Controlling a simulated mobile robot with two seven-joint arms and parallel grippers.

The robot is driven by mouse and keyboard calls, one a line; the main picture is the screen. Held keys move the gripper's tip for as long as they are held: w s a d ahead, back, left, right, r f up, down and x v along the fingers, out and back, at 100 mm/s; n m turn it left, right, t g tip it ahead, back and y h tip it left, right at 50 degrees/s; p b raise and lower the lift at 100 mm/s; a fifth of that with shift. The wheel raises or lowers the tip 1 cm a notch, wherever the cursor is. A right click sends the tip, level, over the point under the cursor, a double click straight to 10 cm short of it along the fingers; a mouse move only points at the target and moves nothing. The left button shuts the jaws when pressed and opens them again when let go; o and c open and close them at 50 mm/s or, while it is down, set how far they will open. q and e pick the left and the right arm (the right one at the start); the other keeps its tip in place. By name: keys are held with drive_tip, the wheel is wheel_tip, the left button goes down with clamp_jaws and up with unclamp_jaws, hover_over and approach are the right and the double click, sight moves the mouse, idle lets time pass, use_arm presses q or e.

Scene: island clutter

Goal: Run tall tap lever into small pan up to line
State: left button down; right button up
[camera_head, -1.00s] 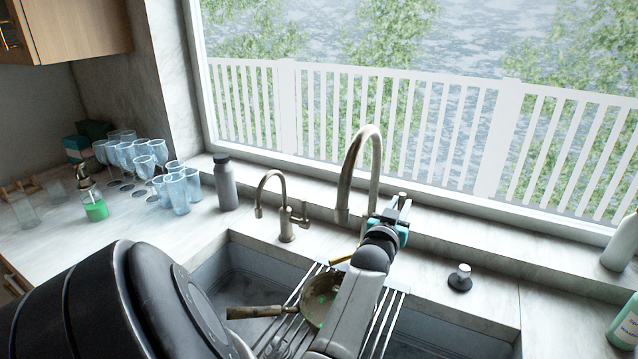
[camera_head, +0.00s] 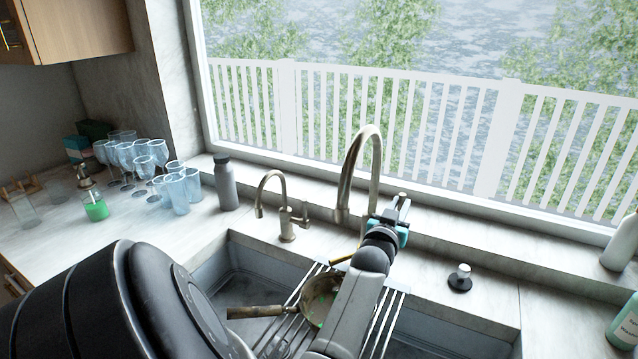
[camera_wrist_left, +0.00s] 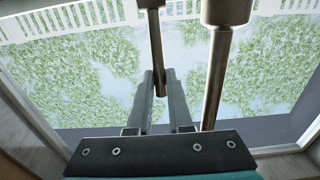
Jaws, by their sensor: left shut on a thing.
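The tall tap (camera_head: 374,150) rises behind the sink, its curved spout ending above the sink's back edge. My left gripper (camera_head: 402,208) is beside the tap's base, right of the spout. In the left wrist view the tall tap's lever (camera_wrist_left: 157,55), a thin metal rod, runs between the fingers of my left gripper (camera_wrist_left: 160,85), which is shut on it. The small pan (camera_head: 318,290) sits on the sink rack below the spout, its handle pointing left. My left arm hides its right part. I cannot make out a fill line or a water stream. My right gripper is not in view.
A smaller tap (camera_head: 287,222) stands left of the tall one. A grey bottle (camera_head: 224,184), several glasses (camera_head: 145,165) and a green soap dispenser (camera_head: 95,208) stand on the left counter. A black-based stopper (camera_head: 460,279) is right. The rack bars (camera_head: 384,322) span the sink.

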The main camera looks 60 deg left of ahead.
use_arm(q)
drive_tip(key=shift+s+d+f+t+y, duration=0.2)
drive_tip(key=shift+s+d+t+y, duration=0.15)
drive_tip(key=shift+s+t, duration=0.3)
drive_tip(key=shift+f, duration=0.1)
drive_tip(key=shift+s+d+f+t+y, duration=0.15)
drive_tip(key=shift+s+t+y, duration=0.15)
drive_tip(key=shift+t, duration=0.2)
drive_tip(key=shift+s+d+f+t+y, duration=0.15)
drive_tip(key=shift+s+t+y, duration=0.1)
drive_tip(key=shift+t, duration=0.2)
idle(6.3)
